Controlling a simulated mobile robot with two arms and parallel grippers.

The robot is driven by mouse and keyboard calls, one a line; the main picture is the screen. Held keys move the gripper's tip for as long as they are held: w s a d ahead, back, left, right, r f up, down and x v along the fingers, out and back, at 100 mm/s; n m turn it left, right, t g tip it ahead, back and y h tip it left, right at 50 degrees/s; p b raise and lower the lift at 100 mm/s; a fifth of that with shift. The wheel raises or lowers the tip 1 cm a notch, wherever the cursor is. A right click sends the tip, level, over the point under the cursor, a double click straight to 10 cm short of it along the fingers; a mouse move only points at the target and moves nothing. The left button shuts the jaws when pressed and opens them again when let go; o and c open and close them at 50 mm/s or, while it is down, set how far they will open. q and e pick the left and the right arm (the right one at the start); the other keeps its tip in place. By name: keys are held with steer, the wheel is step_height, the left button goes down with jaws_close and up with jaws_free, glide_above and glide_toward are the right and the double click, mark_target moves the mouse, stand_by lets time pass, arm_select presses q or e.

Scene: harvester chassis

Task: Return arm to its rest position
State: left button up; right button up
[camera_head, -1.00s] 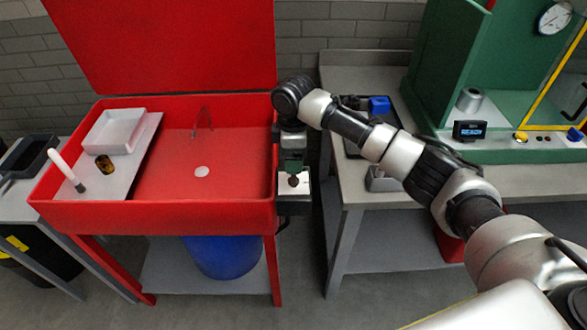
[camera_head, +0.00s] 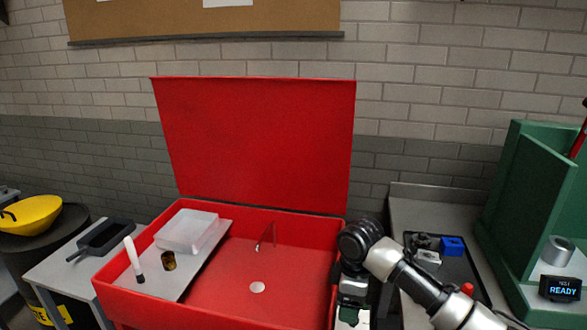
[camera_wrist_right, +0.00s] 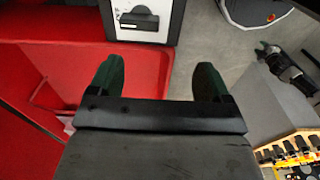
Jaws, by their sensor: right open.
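My right arm (camera_head: 418,287) comes in from the lower right in the head view. Its wrist is bent downward at the right edge of the red wash basin (camera_head: 222,312). My right gripper (camera_wrist_right: 158,80) is open in the right wrist view, with its two dark green fingers apart and nothing between them. It hangs beside the basin's right side; in the head view its fingertips are cut off by the bottom edge. My left gripper is not in view.
A bench with a dark tray holding a blue block (camera_head: 452,246) stands right of the arm. A green machine with a display reading READY (camera_head: 560,288) is further right. The basin's raised red lid (camera_head: 255,145) stands behind. A white tray (camera_head: 187,231) sits at the basin's left.

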steer(key=s+a+f+m+t+y, duration=0.1)
steer(key=s+a+f+m, duration=0.15)
steer(key=s+f, duration=0.45)
steer(key=s+a+f+m+t+y, duration=0.1)
steer(key=s+a+f+m+y, duration=0.2)
steer(key=s, duration=0.7)
steer(key=s+d+m+t+h, duration=0.1)
steer(key=s+d+m+h, duration=0.45)
steer(key=s+d, duration=0.75)
steer(key=s+a+f+m+g+y, duration=0.1)
steer(key=s+f, duration=0.1)
steer(key=f, duration=1.1)
steer(key=s+a+f+m, duration=0.1)
steer(key=f, duration=1.2)
steer(key=s+d+f+g, duration=0.1)
steer(key=s+d+f, duration=0.2)
steer(key=s+f, duration=1.3)
steer(key=shift+s+n, duration=0.15)
steer(key=shift+n, duration=0.15)
